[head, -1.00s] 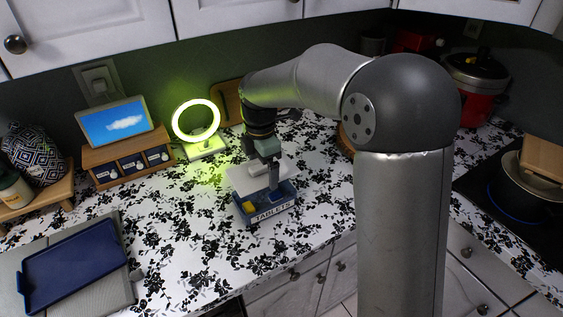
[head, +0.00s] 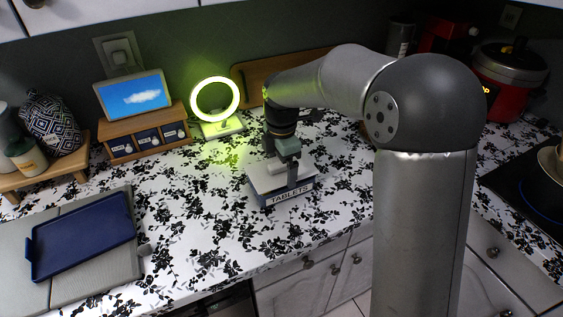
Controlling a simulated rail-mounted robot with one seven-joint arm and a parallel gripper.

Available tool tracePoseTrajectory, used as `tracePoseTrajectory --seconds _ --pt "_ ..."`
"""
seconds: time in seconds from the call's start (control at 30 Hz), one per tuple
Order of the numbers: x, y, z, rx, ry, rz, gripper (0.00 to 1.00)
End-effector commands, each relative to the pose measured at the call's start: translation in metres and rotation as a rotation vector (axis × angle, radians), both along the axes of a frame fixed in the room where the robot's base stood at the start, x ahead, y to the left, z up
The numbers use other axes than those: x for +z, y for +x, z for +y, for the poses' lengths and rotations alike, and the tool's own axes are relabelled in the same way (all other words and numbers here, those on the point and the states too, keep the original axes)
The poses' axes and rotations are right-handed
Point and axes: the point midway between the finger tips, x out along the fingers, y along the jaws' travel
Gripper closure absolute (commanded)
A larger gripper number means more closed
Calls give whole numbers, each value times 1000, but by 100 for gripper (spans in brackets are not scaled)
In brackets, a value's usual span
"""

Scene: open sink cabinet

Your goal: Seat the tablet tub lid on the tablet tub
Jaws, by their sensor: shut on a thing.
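The tablet tub (head: 290,198) is a blue box with a "TABLETS" label on its front, standing on the patterned countertop right of the ring light. The tablet tub lid (head: 267,184) is a flat pale panel lying level over the tub's top. My gripper (head: 291,182) points down and is shut on the lid from above. The lid now covers the tub's opening, so the contents are hidden. From this view I cannot tell whether the lid is fully down on the rim or slightly above it.
A lit ring light (head: 217,128) and a wooden drawer unit with a screen (head: 145,138) stand behind to the left. A blue tray (head: 82,236) lies on a grey mat at front left. A wooden board (head: 252,84) leans at the wall. Countertop in front of the tub is clear.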

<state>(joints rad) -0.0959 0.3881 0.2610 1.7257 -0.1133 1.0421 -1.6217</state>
Motion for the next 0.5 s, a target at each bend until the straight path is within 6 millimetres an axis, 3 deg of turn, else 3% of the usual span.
tracePoseTrajectory --seconds 0.17,0.5 --pt "-10 0 0 0 0 0 28" --pt "-11 0 0 0 0 0 28"
